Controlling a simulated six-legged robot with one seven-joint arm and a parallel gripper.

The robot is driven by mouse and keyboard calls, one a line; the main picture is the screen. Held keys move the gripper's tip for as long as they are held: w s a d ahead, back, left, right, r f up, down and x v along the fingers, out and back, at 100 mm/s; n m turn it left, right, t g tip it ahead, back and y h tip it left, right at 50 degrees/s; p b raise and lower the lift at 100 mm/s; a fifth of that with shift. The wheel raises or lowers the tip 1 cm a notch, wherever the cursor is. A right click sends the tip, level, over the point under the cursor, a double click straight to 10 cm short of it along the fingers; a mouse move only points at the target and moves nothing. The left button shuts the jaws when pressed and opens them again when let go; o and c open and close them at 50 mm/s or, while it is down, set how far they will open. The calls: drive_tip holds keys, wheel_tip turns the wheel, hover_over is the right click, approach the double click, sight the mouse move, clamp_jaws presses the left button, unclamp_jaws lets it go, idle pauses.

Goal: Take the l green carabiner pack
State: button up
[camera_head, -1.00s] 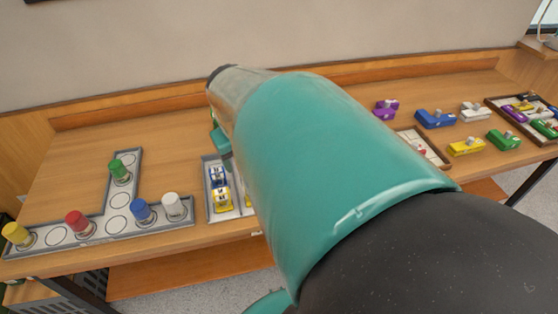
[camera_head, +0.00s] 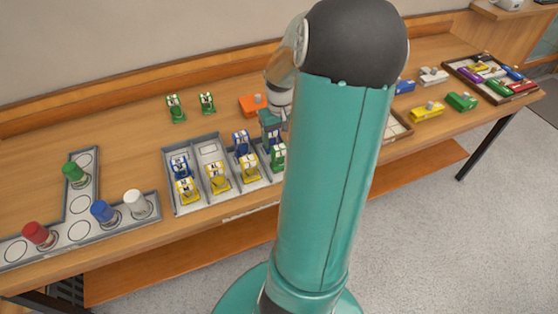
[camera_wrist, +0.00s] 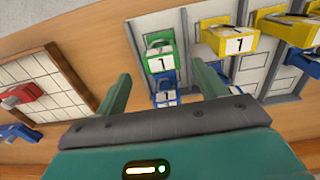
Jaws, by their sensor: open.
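A green carabiner pack (camera_head: 278,158) stands at the right part of the grey divided tray (camera_head: 167,199). In the wrist view the green pack (camera_wrist: 159,60) shows a white label with a single upright stroke, like 1 or l. It lies ahead, between the lines of my two fingers. My gripper (camera_head: 270,125) is above and behind that part of the tray, partly hidden by my arm. In the wrist view my gripper (camera_wrist: 161,76) is open and empty. Two more green packs, a left one (camera_head: 175,108) and a right one (camera_head: 207,102), stand on the table behind the tray.
Blue packs (camera_head: 179,167) and yellow packs (camera_head: 219,177) fill other tray slots. A blue pack (camera_wrist: 166,97) is close to the green one. An orange item (camera_head: 252,104) lies behind the tray. A marked board with coloured cylinders (camera_head: 103,211) is at left. A grid board (camera_wrist: 45,88) is beside my gripper.

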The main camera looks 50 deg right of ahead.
sight(280, 155)
wheel_tip(280, 155, down, 3)
drive_tip(key=shift+f, duration=0.2)
drive_tip(key=f, duration=0.5)
drive_tip(key=shift+a+f, duration=0.1)
drive_tip(key=shift+a, duration=0.1)
drive_tip(key=c, duration=1.1)
drive_tip(key=shift+c, duration=0.2)
